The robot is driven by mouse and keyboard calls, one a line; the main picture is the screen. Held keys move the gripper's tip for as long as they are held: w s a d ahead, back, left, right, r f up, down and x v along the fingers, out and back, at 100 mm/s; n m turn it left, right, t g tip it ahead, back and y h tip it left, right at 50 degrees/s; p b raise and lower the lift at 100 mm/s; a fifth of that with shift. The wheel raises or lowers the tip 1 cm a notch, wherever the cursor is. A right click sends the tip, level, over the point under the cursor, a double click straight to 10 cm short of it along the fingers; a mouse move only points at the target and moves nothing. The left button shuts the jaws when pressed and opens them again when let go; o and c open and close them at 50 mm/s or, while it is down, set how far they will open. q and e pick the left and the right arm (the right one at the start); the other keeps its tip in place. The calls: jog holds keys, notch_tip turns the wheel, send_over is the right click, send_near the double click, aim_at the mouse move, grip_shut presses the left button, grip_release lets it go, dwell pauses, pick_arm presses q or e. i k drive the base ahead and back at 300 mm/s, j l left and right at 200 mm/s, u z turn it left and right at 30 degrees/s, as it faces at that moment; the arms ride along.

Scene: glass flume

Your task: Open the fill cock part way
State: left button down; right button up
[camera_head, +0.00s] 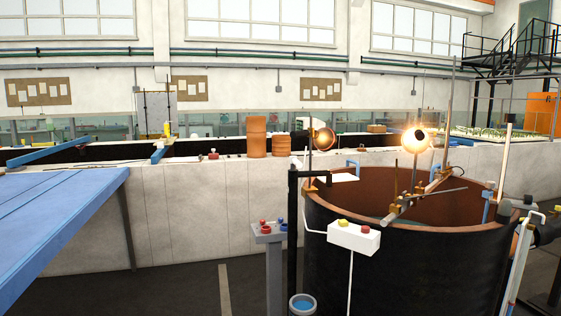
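A large round dark tank (400,262) with a brown inner wall stands at the right and holds some greenish liquid. A black standpipe (292,225) rises beside its left side. I cannot tell which part is the fill cock, or how far any cock is turned. Neither of my grippers is in view.
A white box (354,237) with yellow and red buttons hangs at the tank's front. A bucket (302,304) stands below the pipe. A blue table (55,215) fills the left. A pale wall (180,215) runs behind; bare floor lies between table and pedestal. A lit lamp (416,140) hangs above the tank.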

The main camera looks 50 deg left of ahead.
aim_at(293, 162)
jog(key=u, duration=1.6)
